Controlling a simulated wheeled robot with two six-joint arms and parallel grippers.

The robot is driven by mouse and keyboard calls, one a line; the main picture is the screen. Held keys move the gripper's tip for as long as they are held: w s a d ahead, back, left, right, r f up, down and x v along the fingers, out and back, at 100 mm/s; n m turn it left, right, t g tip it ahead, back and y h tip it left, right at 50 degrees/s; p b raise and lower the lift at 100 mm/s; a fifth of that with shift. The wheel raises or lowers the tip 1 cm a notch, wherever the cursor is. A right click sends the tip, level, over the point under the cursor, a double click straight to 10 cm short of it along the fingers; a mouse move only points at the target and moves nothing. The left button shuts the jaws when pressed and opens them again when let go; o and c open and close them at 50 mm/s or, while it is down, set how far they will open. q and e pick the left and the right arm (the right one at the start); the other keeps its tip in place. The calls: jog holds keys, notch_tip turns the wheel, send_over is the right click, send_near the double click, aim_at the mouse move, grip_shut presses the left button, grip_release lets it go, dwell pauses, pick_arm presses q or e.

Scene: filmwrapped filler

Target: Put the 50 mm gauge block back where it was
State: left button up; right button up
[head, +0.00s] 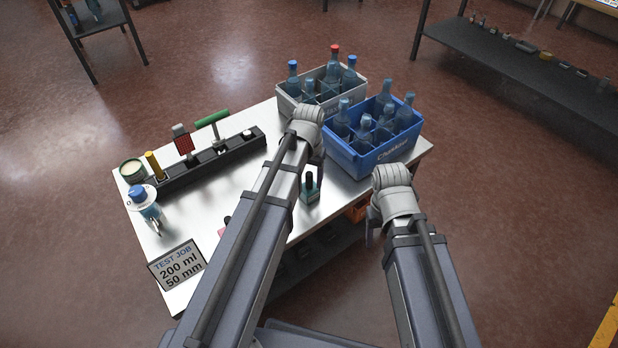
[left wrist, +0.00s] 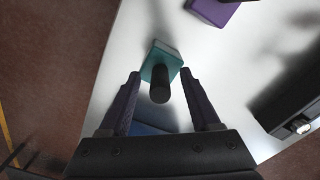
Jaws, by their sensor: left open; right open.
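A small teal block with a black knob (head: 310,190) stands on the metal bench, beside my left forearm; no size mark is readable on it. In the left wrist view the teal block (left wrist: 173,56) lies between the fingertips of my open left gripper (left wrist: 161,78), with no clear contact. In the head view the left gripper (head: 317,160) is mostly hidden behind its wrist. My right gripper (head: 370,235) is open and empty near the bench's right front edge, partly hidden. A black rack (head: 205,172) holds several tools; a purple block (left wrist: 214,10) lies nearby.
A grey crate (head: 290,103) and a blue crate (head: 380,152) with bottles stand at the back right of the bench. My left arm crosses the bench.

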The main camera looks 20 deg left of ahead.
pick_arm(q)
notch_tip(320, 180, up, 12)
jog(key=p, duration=1.2)
jog(key=s+d+m+y, duration=0.1)
jog(key=s+d+m, duration=0.2)
jog(key=s+d, duration=0.7)
jog(key=s, duration=0.4)
jog(key=shift+d+b, duration=0.25)
jog(key=shift+b, duration=0.05)
jog(key=shift+s, duration=0.1)
notch_tip(320, 180, up, 5)
jog(key=p, duration=0.5)
jog(key=shift+r, duration=0.2)
